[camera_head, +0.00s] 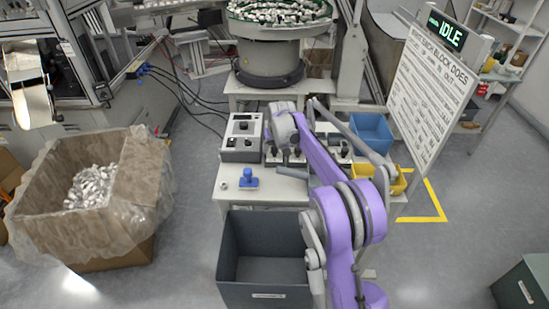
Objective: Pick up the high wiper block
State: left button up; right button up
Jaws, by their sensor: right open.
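My right arm reaches forward over the white worktable (275,200). My right gripper (286,150) is at its far end, small and partly hidden, over the row of dark blocks at the back of the table. It is open. Several small dark blocks with knobs (344,152) stand in that row, and I cannot tell which one is the high wiper block. A blue piece with an upright knob (248,180) stands at the table's left front, apart from the gripper. My left gripper is not in view.
A grey control box (241,138) stands left of the gripper. A blue bin (371,131) and a yellow bin (398,184) are at the right. A dark grey bin (231,285) stands in front. A sign board (428,90) rises at the right. The table's front left is mostly clear.

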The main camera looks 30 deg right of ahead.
grip_shut()
dwell(0.3)
jog(key=shift+r, duration=0.1)
notch_tip(320, 180, up, 10)
jog(key=shift+f+p, duration=0.1)
jog(key=shift+p, duration=0.3)
